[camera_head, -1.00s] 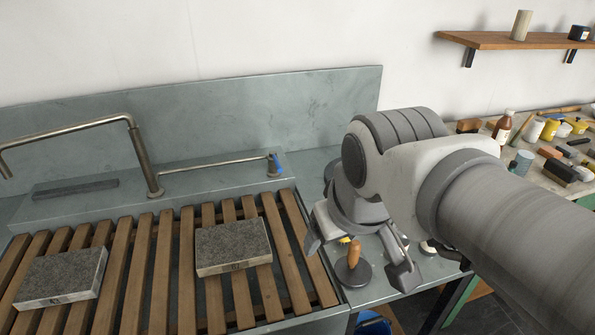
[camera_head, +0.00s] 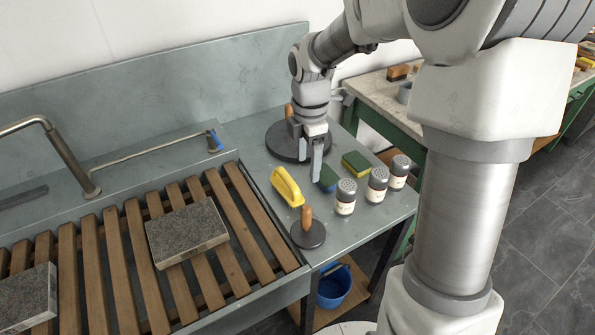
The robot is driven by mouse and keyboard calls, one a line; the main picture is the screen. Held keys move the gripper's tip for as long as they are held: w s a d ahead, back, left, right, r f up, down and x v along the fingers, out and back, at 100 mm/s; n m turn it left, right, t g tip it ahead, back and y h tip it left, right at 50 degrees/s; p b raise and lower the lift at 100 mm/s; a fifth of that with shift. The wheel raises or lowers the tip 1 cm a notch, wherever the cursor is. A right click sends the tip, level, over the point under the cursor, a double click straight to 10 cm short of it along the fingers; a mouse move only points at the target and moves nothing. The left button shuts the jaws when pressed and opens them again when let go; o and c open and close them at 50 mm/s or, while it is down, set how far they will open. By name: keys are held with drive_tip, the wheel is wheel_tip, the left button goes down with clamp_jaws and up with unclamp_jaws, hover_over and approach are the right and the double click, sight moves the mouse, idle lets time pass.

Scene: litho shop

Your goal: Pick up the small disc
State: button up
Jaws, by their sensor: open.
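The small disc (camera_head: 308,236) is a dark round plate with an upright wooden handle. It lies on the grey counter near its front edge, right of the slatted rack. A larger dark disc (camera_head: 285,143), also with a wooden handle, lies farther back, partly hidden by my arm. My gripper (camera_head: 309,168) points down, open and empty, in front of the larger disc and behind the small disc, apart from the small disc. How high its fingertips are above the counter is hard to tell.
A yellow-handled tool (camera_head: 287,187) stands close behind the small disc. Several shakers (camera_head: 346,197) and sponges (camera_head: 356,164) are to the right. Stone slabs (camera_head: 187,233) lie on the slatted rack (camera_head: 265,228). A blue bucket (camera_head: 333,288) stands below the counter.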

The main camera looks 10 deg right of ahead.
approach(307, 207)
drive_tip(key=f, duration=0.4)
drive_tip(key=w+f+b, duration=0.1)
drive_tip(key=f, duration=0.1)
drive_tip(key=shift+f, duration=0.25)
drive_tip(key=shift+s+f, duration=0.2)
drive_tip(key=shift+f, duration=1.15)
drive_tip(key=shift+s+f, duration=0.15)
drive_tip(key=shift+f, duration=1.2)
clamp_jaws()
drive_tip(key=shift+r, duration=0.15)
